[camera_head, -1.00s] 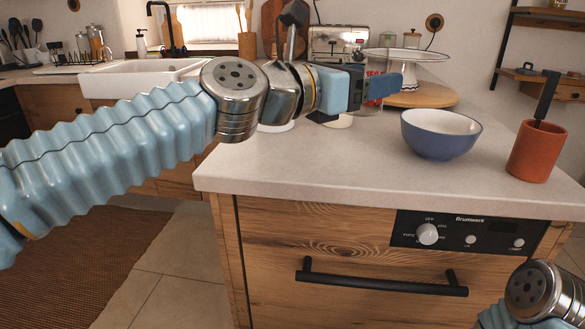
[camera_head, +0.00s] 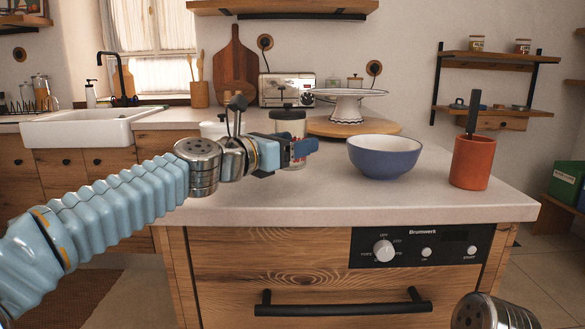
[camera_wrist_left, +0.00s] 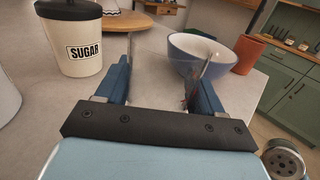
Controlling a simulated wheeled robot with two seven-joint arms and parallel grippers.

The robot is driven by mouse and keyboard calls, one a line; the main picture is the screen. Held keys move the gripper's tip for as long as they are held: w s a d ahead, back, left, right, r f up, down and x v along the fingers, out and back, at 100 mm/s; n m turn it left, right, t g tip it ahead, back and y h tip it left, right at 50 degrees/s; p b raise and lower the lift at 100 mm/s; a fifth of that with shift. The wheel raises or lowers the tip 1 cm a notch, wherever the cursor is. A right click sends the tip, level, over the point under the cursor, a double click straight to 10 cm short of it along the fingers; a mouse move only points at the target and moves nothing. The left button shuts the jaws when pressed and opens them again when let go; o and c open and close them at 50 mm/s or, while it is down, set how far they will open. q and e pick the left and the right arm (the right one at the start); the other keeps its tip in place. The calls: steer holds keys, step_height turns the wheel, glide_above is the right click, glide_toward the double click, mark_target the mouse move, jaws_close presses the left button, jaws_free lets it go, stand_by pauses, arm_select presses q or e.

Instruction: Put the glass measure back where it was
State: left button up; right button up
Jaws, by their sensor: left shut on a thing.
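The glass measure is clear with red markings and hard to make out. Its lower part (camera_head: 298,161) shows under my left gripper (camera_head: 302,147) in the head view. In the left wrist view the glass measure (camera_wrist_left: 184,103) shows faintly between the two blue fingers of the left gripper (camera_wrist_left: 160,85), which is shut on it. It is over the counter (camera_head: 330,205), left of the blue bowl (camera_head: 384,157). I cannot tell whether its base touches the counter. My right gripper is out of view; only part of the right arm shows at the bottom right.
A sugar canister (camera_wrist_left: 75,40) with a dark lid stands close behind the left gripper. An orange pot (camera_head: 472,162) with a dark-handled utensil is at the right. A cake stand (camera_head: 345,105) stands on a round wooden board (camera_head: 325,126) behind. The front counter is clear.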

mark_target(293, 162)
arm_select(q)
steer(key=f+b, duration=0.2)
steer(key=f, duration=0.1)
steer(key=shift+w+f, duration=0.2)
steer(key=shift+w, duration=0.15)
steer(key=shift+f+b, duration=0.3)
steer(key=shift+f, duration=0.05)
steer(key=shift+r, duration=0.2)
steer(key=shift+f, duration=0.2)
steer(key=o, duration=1.1)
steer(key=shift+o, duration=0.2)
steer(key=shift+r, duration=0.15)
steer(key=b+v, duration=0.2)
steer(key=v, duration=1)
steer(key=shift+r+b, duration=0.1)
steer(key=shift+b, duration=0.2)
